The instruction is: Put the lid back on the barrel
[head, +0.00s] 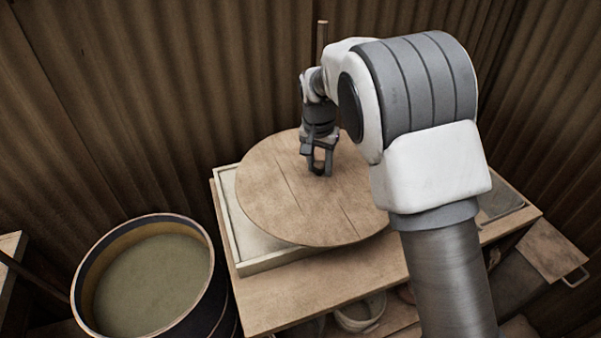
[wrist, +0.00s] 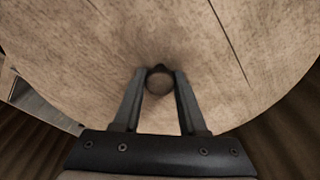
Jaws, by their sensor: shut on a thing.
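The round wooden lid (head: 285,205) lies over a pale tray on the wooden table, in the head view. It also fills most of the wrist view (wrist: 90,60). My gripper (head: 320,170) points down at the middle of the lid and is shut on the lid's small dark knob (wrist: 159,78). The knob sits between the two fingertips in the wrist view (wrist: 160,80). The open barrel (head: 150,280) stands at the lower left of the head view, left of the table, with a dark rim and greenish-brown contents. Whether the lid touches the tray is unclear.
The pale tray (head: 273,260) shows under the lid's left and front edges. The wooden table (head: 350,272) has a bare front strip. Corrugated walls (head: 150,90) stand close behind. A white bucket (head: 358,315) is under the table. A wooden board with a handle (head: 552,250) is at the right.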

